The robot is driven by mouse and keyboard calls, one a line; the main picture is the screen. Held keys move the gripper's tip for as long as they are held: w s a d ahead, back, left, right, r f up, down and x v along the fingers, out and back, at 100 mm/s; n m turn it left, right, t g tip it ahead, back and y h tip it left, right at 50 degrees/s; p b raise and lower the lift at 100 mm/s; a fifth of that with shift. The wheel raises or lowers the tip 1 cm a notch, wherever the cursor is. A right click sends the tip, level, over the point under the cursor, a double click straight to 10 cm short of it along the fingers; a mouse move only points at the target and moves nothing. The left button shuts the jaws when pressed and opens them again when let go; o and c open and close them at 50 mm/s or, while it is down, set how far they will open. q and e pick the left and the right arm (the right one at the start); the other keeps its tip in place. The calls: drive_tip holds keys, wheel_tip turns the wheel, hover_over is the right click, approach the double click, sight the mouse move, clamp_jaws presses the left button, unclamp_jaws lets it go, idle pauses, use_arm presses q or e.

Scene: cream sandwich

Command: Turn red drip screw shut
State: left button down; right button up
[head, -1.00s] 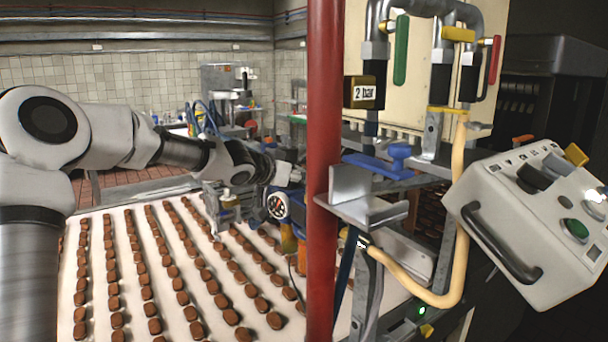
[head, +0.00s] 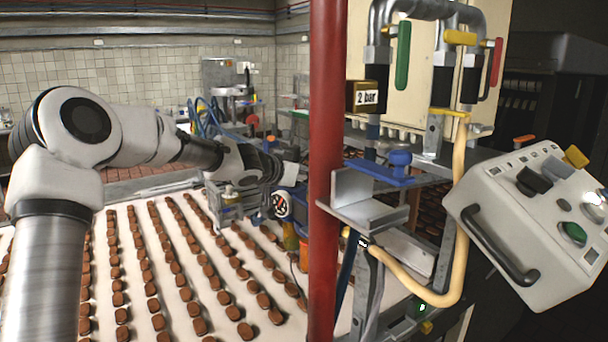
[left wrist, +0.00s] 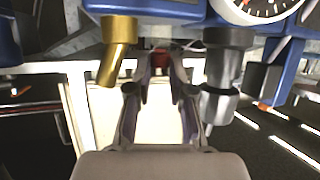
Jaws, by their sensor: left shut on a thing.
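A small red screw (left wrist: 160,59) shows between the fingertips of my left gripper (left wrist: 161,74) in the left wrist view, under a blue dosing head (left wrist: 155,9). The fingers are shut on it, and they cover most of it. A brass nozzle (left wrist: 117,48) is to the left of the fingers and a grey metal nozzle (left wrist: 221,75) to the right. In the head view my left arm reaches from the left to the dosing head with its round dial (head: 282,205); the fingertips and screw cannot be made out there. My right gripper is not in view.
A red post (head: 325,150) stands just right of the dosing head. Rows of brown biscuits lie on the white belt (head: 120,215) below. A grey control box (head: 535,225), a cream hose (head: 458,180) and pipes with coloured handles are on the right.

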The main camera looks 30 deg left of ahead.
use_arm(q)
drive_tip(key=shift+a+r+m+h+p, duration=0.15)
drive_tip(key=shift+m+h+p, duration=0.3)
drive_tip(key=shift+p, duration=0.7)
drive_tip(key=shift+a+m+g+h+p, duration=0.15)
drive_tip(key=shift+m+g+h+p, duration=0.15)
drive_tip(key=shift+m+h+p, duration=0.55)
drive_tip(key=h, duration=0.1)
drive_tip(key=m+g+h, duration=0.1)
drive_tip(key=m, duration=0.1)
drive_tip(key=shift+w+a+f+h, duration=0.15)
drive_tip(key=shift+a+f+h, duration=0.1)
drive_tip(key=shift+f+h, duration=0.15)
drive_tip(key=shift+w+a+f+m+g+h, duration=0.1)
drive_tip(key=shift+m+g+h, duration=0.7)
drive_tip(key=shift+m+h, duration=0.15)
drive_tip(key=shift+w+a+m+g+h, duration=0.1)
drive_tip(key=shift+m+g+h, duration=0.75)
drive_tip(key=shift+m, duration=0.2)
drive_tip(key=c, duration=1.3)
unclamp_jaws()
drive_tip(key=shift+f, duration=0.1)
drive_tip(key=shift+w+d, duration=0.35)
drive_tip(key=shift+w, duration=0.1)
drive_tip(key=v, duration=1.2)
